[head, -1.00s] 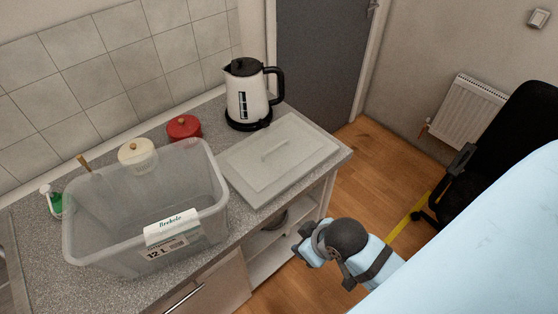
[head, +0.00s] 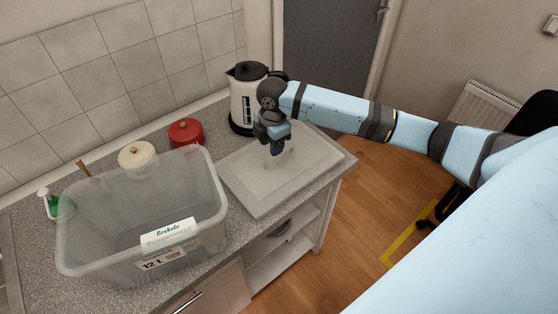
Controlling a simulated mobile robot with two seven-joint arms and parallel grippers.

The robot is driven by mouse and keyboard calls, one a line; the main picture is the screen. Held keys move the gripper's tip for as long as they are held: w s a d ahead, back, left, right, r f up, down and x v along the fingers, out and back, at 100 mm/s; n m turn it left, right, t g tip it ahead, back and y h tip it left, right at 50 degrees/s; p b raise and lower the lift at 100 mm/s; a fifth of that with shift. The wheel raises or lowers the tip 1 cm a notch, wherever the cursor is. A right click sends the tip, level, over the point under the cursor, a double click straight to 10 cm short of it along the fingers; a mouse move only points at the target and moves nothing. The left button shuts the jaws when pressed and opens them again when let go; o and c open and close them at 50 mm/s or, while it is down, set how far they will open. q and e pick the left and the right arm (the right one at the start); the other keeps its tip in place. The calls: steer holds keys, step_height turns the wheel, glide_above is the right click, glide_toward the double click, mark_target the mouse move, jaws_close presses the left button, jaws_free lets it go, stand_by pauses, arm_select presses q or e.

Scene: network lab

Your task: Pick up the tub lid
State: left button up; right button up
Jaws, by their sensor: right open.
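The tub lid (head: 302,174) is a flat, translucent grey rectangle lying on the counter to the right of the tub. A raised handle showed in its middle earlier; my right gripper now covers most of that spot. My right gripper (head: 277,149) is open and empty, pointing down over the middle of the lid. I cannot tell whether its fingertips touch the handle. The clear tub (head: 85,235) stands open on the counter at the left, with a white label on its front. My left gripper is out of view.
A white and black kettle (head: 240,104) stands just behind the lid, close to my right wrist. A red pot (head: 186,132) and a cream pot (head: 136,158) stand along the wall behind the tub. The counter (head: 237,237) ends just beyond the lid's right side.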

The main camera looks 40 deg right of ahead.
steer(key=w+d+r, duration=0.3)
steer(key=d, duration=0.2)
steer(key=p, duration=0.1)
glide_above(279, 158)
steer(key=f, duration=0.8)
steer(key=shift+s+a, duration=0.1)
steer(key=shift+s, duration=0.3)
step_height(279, 158, down, 4)
steer(key=shift+a+f+p, duration=0.15)
steer(key=shift+f+p, duration=0.1)
steer(key=shift+p, duration=0.75)
steer(key=shift+f, duration=0.55)
steer(key=c, duration=0.3)
jaws_close()
